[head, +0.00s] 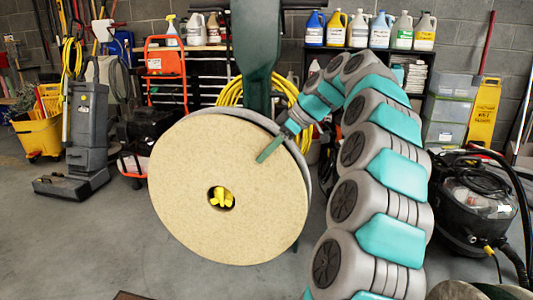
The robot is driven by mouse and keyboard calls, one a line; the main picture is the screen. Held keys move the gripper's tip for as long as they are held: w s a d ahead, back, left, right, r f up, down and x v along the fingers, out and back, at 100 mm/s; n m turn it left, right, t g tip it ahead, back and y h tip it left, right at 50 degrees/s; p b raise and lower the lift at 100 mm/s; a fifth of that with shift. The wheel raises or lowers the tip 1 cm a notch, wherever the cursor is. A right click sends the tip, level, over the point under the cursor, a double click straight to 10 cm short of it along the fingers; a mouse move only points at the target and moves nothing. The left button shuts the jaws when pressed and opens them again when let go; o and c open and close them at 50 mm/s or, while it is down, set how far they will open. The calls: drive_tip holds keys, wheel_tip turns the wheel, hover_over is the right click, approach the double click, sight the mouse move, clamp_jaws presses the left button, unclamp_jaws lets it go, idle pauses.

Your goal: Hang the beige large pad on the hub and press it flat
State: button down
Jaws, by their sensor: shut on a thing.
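The beige large pad (185,165) is a big upright disc in the middle of the head view, its face toward me. Its round centre hole shows the yellow hub (222,198) inside. A grey disc edge (302,165) shows behind the pad along its upper and right side, so the pad does not cover it fully. I cannot tell whether the pad's back touches it. My gripper (271,149) is shut on the pad's upper right rim, with one green finger across the front face. The other finger is hidden behind the pad.
A dark green column (257,50) stands behind the disc. A grey floor machine (87,130) and yellow bucket (40,125) stand left, a black vacuum (475,200) right. Shelves with bottles (360,28) line the back wall.

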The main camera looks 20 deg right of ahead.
drive_tip(key=shift+d+f+b, duration=0.1)
drive_tip(key=shift+f+b, duration=0.2)
drive_tip(key=shift+b, duration=0.05)
idle(0.6)
drive_tip(key=c, duration=1.3)
unclamp_jaws()
drive_tip(key=shift+c, duration=0.2)
drive_tip(key=shift+d+r, duration=0.3)
drive_tip(key=shift+r, duration=0.2)
drive_tip(key=shift+s+d+r+p, duration=0.1)
drive_tip(key=shift+d+r+p, duration=0.15)
drive_tip(key=shift+p, duration=0.15)
clamp_jaws()
drive_tip(key=shift+r, duration=0.1)
drive_tip(key=shift+c, duration=1.2)
unclamp_jaws()
drive_tip(key=shift+w+d+p+v, duration=0.15)
drive_tip(key=shift+p+v, duration=0.35)
drive_tip(key=shift+v, duration=0.45)
drive_tip(key=shift+w+d+p+v, duration=0.15)
drive_tip(key=shift+p+v, duration=0.3)
drive_tip(key=shift+v, duration=0.5)
